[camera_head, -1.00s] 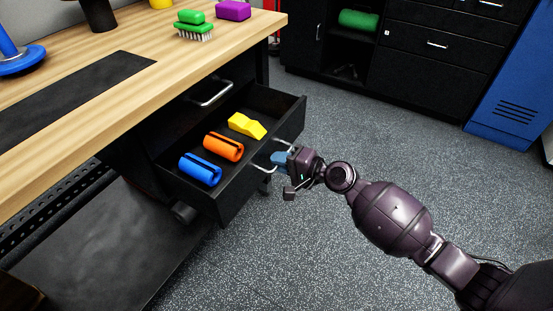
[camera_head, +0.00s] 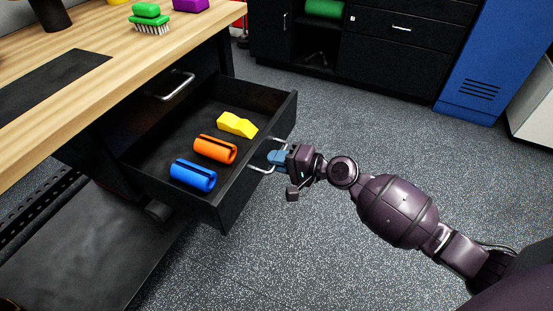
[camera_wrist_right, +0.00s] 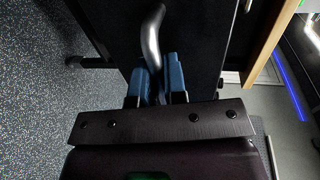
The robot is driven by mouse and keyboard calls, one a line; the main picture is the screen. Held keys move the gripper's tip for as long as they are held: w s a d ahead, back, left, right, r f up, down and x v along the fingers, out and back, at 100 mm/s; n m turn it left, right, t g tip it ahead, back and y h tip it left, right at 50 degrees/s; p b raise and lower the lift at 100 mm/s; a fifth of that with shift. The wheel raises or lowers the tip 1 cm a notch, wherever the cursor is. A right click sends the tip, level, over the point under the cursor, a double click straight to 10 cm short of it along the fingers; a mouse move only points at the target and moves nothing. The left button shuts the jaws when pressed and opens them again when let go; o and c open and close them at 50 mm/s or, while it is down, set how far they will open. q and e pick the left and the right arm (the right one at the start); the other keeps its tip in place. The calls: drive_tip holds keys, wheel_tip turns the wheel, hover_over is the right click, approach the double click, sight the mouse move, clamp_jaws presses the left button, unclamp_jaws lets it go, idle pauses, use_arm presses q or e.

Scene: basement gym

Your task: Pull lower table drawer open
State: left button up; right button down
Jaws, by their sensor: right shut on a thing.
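The lower table drawer (camera_head: 222,215) is black and stands well out from under the wooden-topped table (camera_head: 150,50). Inside it lie a blue cylinder (camera_head: 193,175), an orange cylinder (camera_head: 215,149) and a yellow block (camera_head: 237,124). My right gripper (camera_head: 275,158) is shut on the drawer's silver handle (camera_head: 259,168). In the right wrist view, the blue fingers (camera_wrist_right: 158,80) pinch the handle (camera_wrist_right: 151,38) in front of the dark drawer front. My left gripper is not in view.
A closed upper drawer handle (camera_head: 176,86) sits above the open drawer. A green brush (camera_head: 150,23) stands on the tabletop. Black cabinets (camera_head: 400,50) and a blue locker (camera_head: 487,65) stand at the back. The speckled floor (camera_head: 330,230) in front is clear.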

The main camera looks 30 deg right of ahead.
drive_tip(key=c, duration=1.2)
unclamp_jaws()
drive_tip(key=v, duration=1)
drive_tip(key=shift+s+d, duration=0.25)
drive_tip(key=shift+s, duration=0.1)
drive_tip(key=shift+r+p, duration=0.15)
drive_tip(key=shift+p, duration=0.15)
